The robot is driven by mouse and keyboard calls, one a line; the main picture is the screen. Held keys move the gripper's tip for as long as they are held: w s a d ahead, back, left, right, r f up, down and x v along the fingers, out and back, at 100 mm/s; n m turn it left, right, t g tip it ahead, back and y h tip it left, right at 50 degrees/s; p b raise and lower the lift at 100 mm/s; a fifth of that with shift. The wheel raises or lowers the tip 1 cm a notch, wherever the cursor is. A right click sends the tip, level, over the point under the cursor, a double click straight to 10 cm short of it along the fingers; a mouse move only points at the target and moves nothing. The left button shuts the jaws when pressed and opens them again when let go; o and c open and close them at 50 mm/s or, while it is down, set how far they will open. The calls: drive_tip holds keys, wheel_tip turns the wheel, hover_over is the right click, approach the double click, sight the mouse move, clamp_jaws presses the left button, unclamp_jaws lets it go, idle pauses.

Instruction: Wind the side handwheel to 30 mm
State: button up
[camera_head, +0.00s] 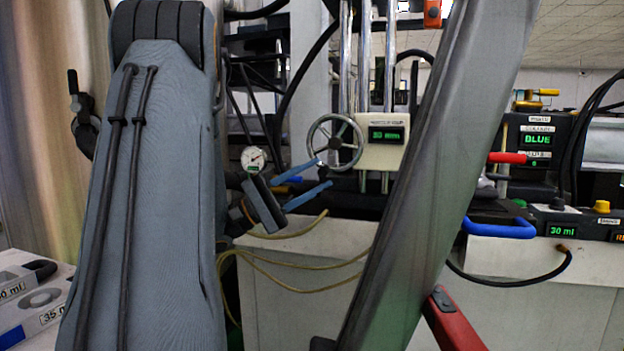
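The handwheel (321,142) is a grey spoked wheel in the head view, left of a pale box (382,154) with a green display (386,135). The digits are small and blurred; they seem to read 30 mm. My gripper (323,174) has two blue fingers, spread apart and pointing right, just below the wheel's rim. Nothing shows between the fingers. The upper finger's tip overlaps the lower left of the wheel in the picture; I cannot tell whether it touches. A handle on the rim is not clear.
A round gauge (254,159) is left of the wheel. Upright chrome rods (364,60) stand behind it. At right are a BLUE display unit (538,140), a red lever (507,158), a blue handle (499,229) and a 30 ml display (562,231). Yellow hoses (300,291) hang below my gripper.

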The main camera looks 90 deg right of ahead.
drive_tip(key=b, duration=1)
approach(329, 171)
drive_tip(key=shift+w+a+f, duration=0.1)
drive_tip(key=shift+w, duration=0.4)
drive_tip(key=shift+w+a+f, duration=0.1)
drive_tip(key=shift+w+a, duration=0.05)
drive_tip(key=shift+w, duration=0.35)
drive_tip(key=shift+r, duration=0.15)
drive_tip(key=shift+s+d+r+m+t+y+p, duration=0.35)
drive_tip(key=shift+s+r+p, duration=0.55)
drive_tip(key=shift+s+p, duration=1)
drive_tip(key=shift+s+d+r+m+t+y+p, duration=0.1)
drive_tip(key=shift+s+d+r+m+t+p, duration=0.75)
drive_tip(key=shift+s, duration=1.65)
drive_tip(key=shift+s+a+r+n+t+y+p, duration=0.1)
drive_tip(key=shift+s+r+t+y+p, duration=0.2)
drive_tip(key=shift+s+r+p, duration=1.25)
drive_tip(key=shift+s+f+p, duration=0.45)
drive_tip(key=shift+s+f, duration=0.1)
drive_tip(key=shift+s, duration=0.1)
